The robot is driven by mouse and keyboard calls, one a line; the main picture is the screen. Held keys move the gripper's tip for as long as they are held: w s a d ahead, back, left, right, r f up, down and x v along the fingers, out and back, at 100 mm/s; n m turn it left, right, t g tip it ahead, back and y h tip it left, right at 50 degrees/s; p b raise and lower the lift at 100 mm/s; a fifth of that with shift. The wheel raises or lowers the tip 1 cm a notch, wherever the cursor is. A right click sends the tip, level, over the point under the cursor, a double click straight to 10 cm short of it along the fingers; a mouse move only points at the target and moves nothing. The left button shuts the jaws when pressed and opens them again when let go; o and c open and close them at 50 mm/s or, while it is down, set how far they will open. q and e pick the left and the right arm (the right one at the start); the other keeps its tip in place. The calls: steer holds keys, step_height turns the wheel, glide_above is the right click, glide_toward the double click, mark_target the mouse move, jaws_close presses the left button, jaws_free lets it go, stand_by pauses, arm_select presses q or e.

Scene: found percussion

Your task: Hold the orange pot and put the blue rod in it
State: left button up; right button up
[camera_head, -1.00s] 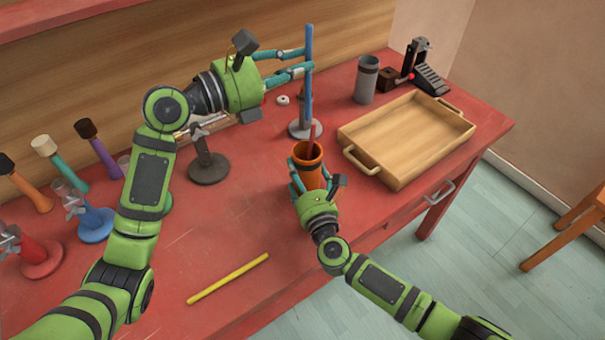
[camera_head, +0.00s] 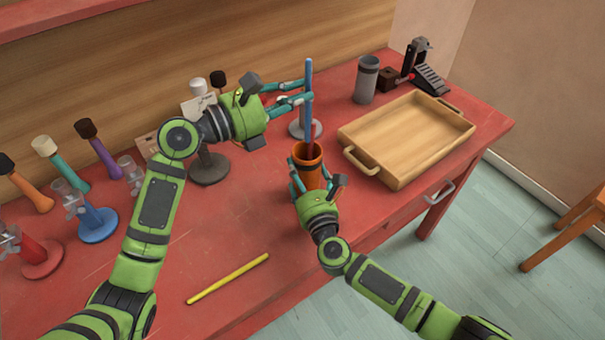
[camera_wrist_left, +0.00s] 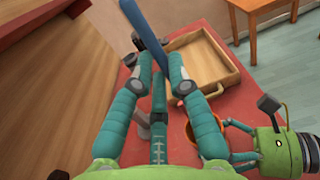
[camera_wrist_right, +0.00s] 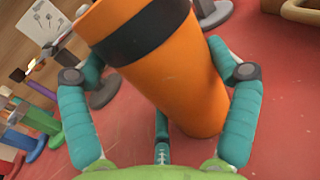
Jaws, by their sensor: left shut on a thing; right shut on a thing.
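The orange pot (camera_head: 306,176) with a dark band stands upright on the red table. My right gripper (camera_head: 311,183) is shut around its side, and the pot fills the right wrist view (camera_wrist_right: 175,75). The blue rod (camera_head: 309,72) is upright above the pot, shut in my left gripper (camera_head: 308,91). Its lower part passes down into the pot's mouth; its bottom end is hidden. The rod's upper part also shows in the left wrist view (camera_wrist_left: 145,25), between the fingers.
A wooden tray (camera_head: 400,140) lies right of the pot, with a grey cup (camera_head: 366,80) behind. A yellow rod (camera_head: 228,279) lies at the front. Several coloured stands and mallets are at the left. A grey round-based stand (camera_head: 303,130) is just behind the pot.

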arm_select(q)
step_height(320, 180, down, 7)
stand_by(0.8)
steer(key=o, duration=0.4)
stand_by(0.7)
steer(key=o, duration=0.6)
steer(key=v, duration=1.2)
